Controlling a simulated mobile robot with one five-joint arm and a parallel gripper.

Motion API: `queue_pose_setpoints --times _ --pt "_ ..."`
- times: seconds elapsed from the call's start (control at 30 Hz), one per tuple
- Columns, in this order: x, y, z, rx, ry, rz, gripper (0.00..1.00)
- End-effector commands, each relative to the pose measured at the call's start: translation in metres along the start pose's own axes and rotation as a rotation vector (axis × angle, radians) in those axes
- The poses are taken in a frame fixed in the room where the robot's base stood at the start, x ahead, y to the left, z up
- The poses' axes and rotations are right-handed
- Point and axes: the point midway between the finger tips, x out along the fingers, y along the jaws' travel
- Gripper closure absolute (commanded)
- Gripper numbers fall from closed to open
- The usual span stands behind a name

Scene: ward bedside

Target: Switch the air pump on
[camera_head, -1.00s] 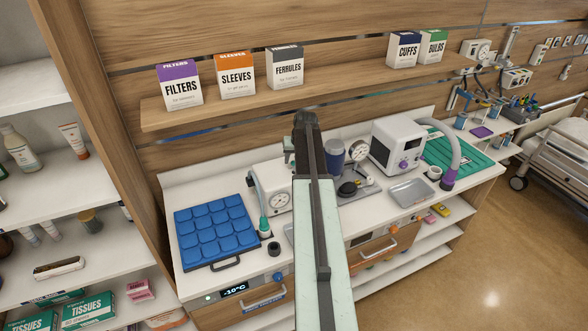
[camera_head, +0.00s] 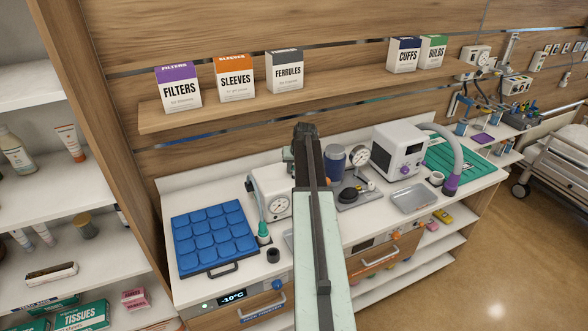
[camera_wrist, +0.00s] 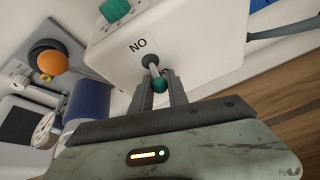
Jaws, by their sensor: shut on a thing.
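The air pump seems to be the white box with a round gauge (camera_head: 268,192), left of my arm on the counter; my arm hides part of it. In the wrist view its white casing (camera_wrist: 205,35) carries a toggle switch with a green tip (camera_wrist: 159,84). A label showing upside down as "NO" (camera_wrist: 138,44) lies beside the switch base; the lever leans away from it, over a mostly hidden second mark. My gripper (camera_wrist: 160,92) is shut on the lever near its green tip. My arm hides the gripper in the head view.
A dark blue cylinder (camera_head: 334,164), a gauge stand (camera_head: 358,158) and a white machine (camera_head: 399,150) stand to the right. A blue padded tray (camera_head: 214,238) lies left. A shelf with boxes (camera_head: 290,112) runs above. A metal tray (camera_head: 412,201) lies front right.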

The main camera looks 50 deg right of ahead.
Motion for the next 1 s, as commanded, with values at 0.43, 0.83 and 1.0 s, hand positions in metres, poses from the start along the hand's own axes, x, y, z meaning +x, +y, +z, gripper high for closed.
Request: queue_pose_setpoints --times 0.43,0.83,1.0 --pt "-0.001 0.005 0.02 0.005 0.307 -0.085 1.0" --pt "-0.005 0.009 0.03 0.008 0.614 -0.171 1.0" --pt "-0.007 0.01 0.032 0.009 0.701 -0.196 1.0"
